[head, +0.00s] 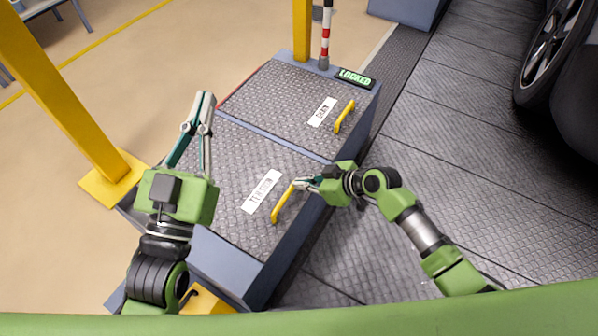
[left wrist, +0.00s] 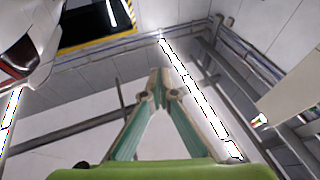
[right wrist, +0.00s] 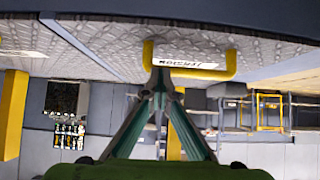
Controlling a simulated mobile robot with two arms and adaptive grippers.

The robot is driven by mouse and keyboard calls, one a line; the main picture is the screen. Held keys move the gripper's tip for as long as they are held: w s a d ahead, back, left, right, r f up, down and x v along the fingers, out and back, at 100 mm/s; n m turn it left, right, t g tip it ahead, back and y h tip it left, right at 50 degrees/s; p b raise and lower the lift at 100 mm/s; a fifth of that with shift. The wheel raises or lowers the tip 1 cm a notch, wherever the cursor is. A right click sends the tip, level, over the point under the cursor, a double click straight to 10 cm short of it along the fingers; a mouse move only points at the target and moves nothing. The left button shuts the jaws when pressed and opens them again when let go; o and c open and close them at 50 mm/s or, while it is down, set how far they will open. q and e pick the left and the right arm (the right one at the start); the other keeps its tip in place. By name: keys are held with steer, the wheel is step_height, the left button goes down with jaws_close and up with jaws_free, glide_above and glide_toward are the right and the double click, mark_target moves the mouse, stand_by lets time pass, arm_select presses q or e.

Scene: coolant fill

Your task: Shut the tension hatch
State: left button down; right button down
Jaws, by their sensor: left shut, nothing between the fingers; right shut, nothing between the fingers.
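The tension hatch (head: 224,178) is a grey tread-plate lid with a white TENSION label (head: 262,191) and a yellow bar handle (head: 283,203). It appears to lie flat on the grey box. My right gripper (head: 298,184) is shut and empty at the handle's upper end. In the right wrist view its tips (right wrist: 162,82) overlap the handle (right wrist: 215,73); I cannot tell whether they touch. My left gripper (head: 205,98) is shut and empty, raised over the left side of the box. The left wrist view shows its closed tips (left wrist: 160,85) against the ceiling.
A second lid labelled CHAIN (head: 322,112) with a yellow handle (head: 344,117) lies beyond. A green LOCKED sign (head: 355,78) and a red-white post (head: 325,40) stand behind it. A yellow post (head: 70,100) is at left. A car wheel (head: 548,42) is at upper right.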

steer(key=shift+f, duration=0.35)
arm_select(q)
steer(key=shift+s+r+t, duration=0.3)
steer(key=shift+r+t, duration=0.05)
steer(key=shift+r, duration=0.25)
steer(key=shift+s+r+t, duration=0.25)
steer(key=shift+r+t, duration=0.1)
steer(key=shift+r, duration=0.25)
steer(key=shift+f, duration=0.1)
